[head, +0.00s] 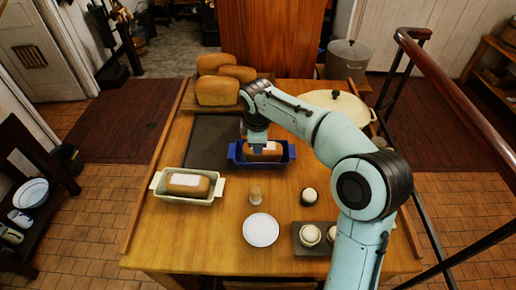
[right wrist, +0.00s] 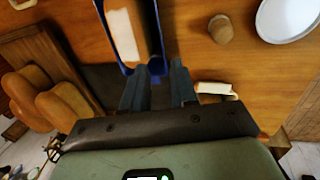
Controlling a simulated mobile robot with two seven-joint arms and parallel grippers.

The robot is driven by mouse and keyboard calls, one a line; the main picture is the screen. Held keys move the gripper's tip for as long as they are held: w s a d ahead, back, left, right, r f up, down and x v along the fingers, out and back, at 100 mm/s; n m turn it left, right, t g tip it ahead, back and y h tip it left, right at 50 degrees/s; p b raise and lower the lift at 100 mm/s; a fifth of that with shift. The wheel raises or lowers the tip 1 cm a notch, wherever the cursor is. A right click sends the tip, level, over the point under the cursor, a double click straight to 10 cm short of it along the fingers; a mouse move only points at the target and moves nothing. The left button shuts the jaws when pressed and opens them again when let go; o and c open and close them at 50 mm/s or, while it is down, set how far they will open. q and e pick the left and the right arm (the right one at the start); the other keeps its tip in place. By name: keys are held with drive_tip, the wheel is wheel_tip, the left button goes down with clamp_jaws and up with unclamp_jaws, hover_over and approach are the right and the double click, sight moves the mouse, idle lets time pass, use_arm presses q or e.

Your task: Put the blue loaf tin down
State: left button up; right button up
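The blue loaf tin (head: 235,157) sits on the table by the dark mat's right edge, with a white-labelled loaf (head: 268,148) in it. It also shows in the right wrist view (right wrist: 158,25), cut off by the top edge. My right gripper (head: 257,146) reaches down over the tin. In the right wrist view its two fingers (right wrist: 159,72) stand apart with a gap between them, close to the tin's end and near long wall. I cannot tell whether they touch it. My left gripper is not in view.
A cream loaf tin (head: 182,201) with a loaf stands at left. A small shaker (head: 255,193) and a white plate (head: 261,230) are in front. Loaves (head: 217,91) are behind, a lidded pan (head: 338,103) back right, and a dark tray (head: 314,247) front right. The dark mat (head: 205,145) is bare left of the tin.

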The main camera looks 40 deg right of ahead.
drive_tip(key=shift+s+d+r, duration=0.1)
drive_tip(key=shift+r, duration=0.15)
drive_tip(key=shift+c, duration=0.4)
drive_tip(key=t+y, duration=0.1)
drive_tip(key=y, duration=0.4)
hover_over(265, 158)
drive_tip(key=s, duration=0.4)
wheel_tip(265, 158, down, 7)
drive_tip(key=x, duration=0.2)
drive_tip(key=w+x, duration=0.1)
drive_tip(key=x, duration=0.2)
drive_tip(key=shift+w+f, duration=0.1)
clamp_jaws()
idle(0.4)
